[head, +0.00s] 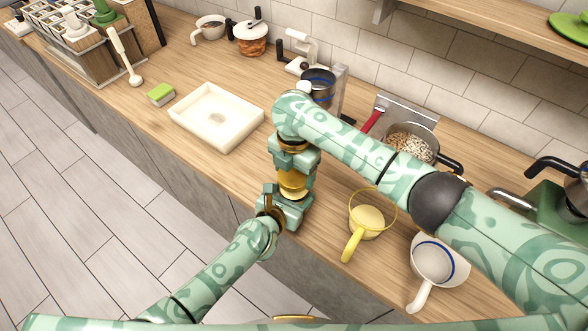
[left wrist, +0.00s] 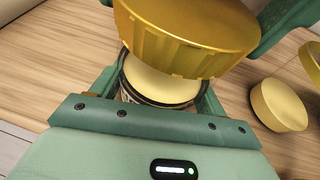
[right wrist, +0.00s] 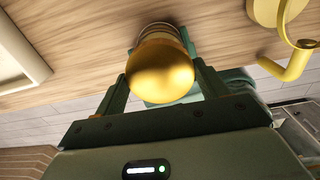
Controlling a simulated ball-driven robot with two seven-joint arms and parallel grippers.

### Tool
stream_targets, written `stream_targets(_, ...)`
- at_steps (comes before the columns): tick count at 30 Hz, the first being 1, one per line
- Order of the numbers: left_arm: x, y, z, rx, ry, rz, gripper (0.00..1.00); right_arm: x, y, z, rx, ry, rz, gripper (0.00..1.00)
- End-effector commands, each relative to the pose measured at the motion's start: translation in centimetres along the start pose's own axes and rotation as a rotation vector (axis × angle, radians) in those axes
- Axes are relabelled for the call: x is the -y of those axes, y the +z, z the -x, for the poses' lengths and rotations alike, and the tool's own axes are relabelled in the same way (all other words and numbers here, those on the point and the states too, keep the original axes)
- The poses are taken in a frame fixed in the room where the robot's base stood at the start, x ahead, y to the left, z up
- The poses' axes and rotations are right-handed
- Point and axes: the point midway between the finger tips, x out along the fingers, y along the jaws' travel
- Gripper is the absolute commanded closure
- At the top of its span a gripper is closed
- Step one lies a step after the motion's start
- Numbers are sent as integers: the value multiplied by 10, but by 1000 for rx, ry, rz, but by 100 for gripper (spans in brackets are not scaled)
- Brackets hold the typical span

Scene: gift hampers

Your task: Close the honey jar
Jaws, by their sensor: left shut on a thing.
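The gold honey jar lid (head: 292,183) is held by my right gripper (head: 291,168), which points down from above. In the left wrist view the lid (left wrist: 190,38) hangs tilted over the open mouth of the honey jar (left wrist: 158,85), hiding its far part. Pale yellow content shows inside the jar. My left gripper (left wrist: 150,100) is shut around the jar, one finger on each side. In the right wrist view the lid (right wrist: 160,72) sits between my right fingers (right wrist: 160,85), and part of the jar shows beyond it. In the head view the grippers mostly hide the jar.
A yellow-handled cup (head: 352,243) and a white-handled cup (head: 417,291) stand right of the jar. A cream tray (head: 178,112) and a green sponge (head: 161,94) lie to the left. A pan of grains (head: 432,125) stands behind.

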Motion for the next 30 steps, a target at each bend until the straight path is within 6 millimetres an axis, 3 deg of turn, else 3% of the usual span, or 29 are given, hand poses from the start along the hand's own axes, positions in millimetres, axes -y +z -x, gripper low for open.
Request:
stream_targets(5,0,0,0,1,0,0,89,0,0,0,0,0,-16,55)
stream_targets(8,0,0,0,1,0,0,89,0,0,0,-1,0,-141,55)
stream_targets(18,0,0,0,1,0,-1,89,0,-1,0,-2,1,-992,55)
stream_targets(23,0,0,0,1,-1,-1,89,0,0,0,-1,1,-992,55)
stream_targets(24,0,0,0,1,-1,-1,89,0,0,0,-1,1,-992,17)
stream_targets(25,0,0,0,1,-1,-1,89,0,0,0,-1,1,-992,8)
stream_targets(26,0,0,0,1,-1,-1,89,0,0,0,-1,1,-991,2)
stream_targets(30,0,0,0,1,-1,-1,89,0,0,0,-1,1,-990,2)
